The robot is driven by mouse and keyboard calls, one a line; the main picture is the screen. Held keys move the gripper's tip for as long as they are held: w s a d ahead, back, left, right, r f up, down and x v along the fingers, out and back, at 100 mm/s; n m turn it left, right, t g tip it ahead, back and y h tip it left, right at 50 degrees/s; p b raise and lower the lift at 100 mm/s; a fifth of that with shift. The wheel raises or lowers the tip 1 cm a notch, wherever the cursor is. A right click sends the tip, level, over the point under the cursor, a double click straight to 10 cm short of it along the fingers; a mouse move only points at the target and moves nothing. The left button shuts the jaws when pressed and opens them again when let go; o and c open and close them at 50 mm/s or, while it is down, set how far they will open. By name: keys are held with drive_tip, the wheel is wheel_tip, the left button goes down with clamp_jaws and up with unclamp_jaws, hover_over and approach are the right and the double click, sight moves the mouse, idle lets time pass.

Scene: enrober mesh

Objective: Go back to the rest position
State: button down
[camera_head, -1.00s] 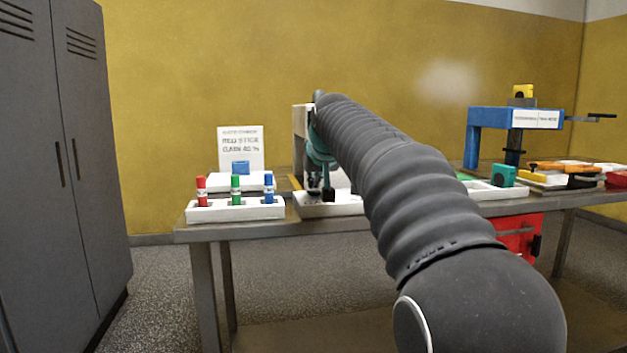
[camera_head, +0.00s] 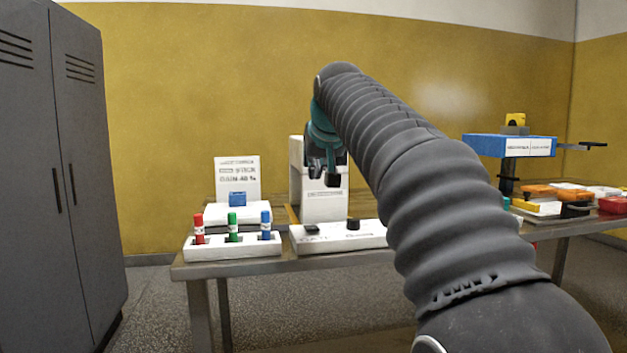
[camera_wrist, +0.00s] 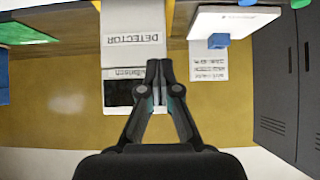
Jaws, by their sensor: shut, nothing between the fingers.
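My gripper (camera_head: 325,178) is shut and empty. In the head view it hangs above the bench in front of the white detector unit (camera_head: 324,207), apart from it. In the wrist view the closed fingertips (camera_wrist: 154,98) show in front of the detector's label and dark panel (camera_wrist: 121,92). My arm crosses the head view from the lower right and hides part of the bench.
A white rack (camera_head: 233,246) holds red, green and blue markers at the bench's front left. A white panel with dark knobs (camera_head: 338,236) lies beside it. A sign (camera_head: 238,177) and blue block (camera_head: 237,199) stand behind. A blue press (camera_head: 510,146) stands at right. Grey lockers (camera_head: 65,160) are at left.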

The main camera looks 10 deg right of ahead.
drive_tip(key=shift+s+r, duration=0.1)
drive_tip(key=shift+r, duration=0.05)
drive_tip(key=s+f+g, duration=0.4)
drive_tip(key=s+f, duration=3)
drive_tip(key=s, duration=0.1)
drive_tip(key=shift+s, duration=0.15)
drive_tip(key=shift+a+f, duration=0.1)
